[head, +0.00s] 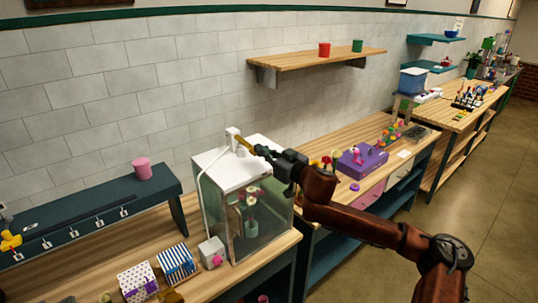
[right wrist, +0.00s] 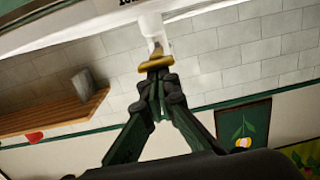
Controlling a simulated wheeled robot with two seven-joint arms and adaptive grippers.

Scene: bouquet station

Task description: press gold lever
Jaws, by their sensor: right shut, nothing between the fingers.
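The gold lever (head: 243,142) sits on a white fitting (head: 233,136) on top of a glass tank with a white lid. In the right wrist view the gold lever (right wrist: 156,60) shows just beyond my fingertips, below the white fitting (right wrist: 151,25). My right gripper (head: 262,152) is shut and empty, with its tips right at the lever's end. I cannot tell whether they touch. The lever's near end is partly hidden by the fingertips. My left gripper is not in view.
The tank (head: 252,215) holds flowers and stands on the wooden counter. A grey box with a pink button (head: 212,252) stands beside it. Purple box (head: 362,161), patterned boxes (head: 138,281) and pink cup (head: 141,168) are nearby. A wooden shelf (head: 315,59) hangs above.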

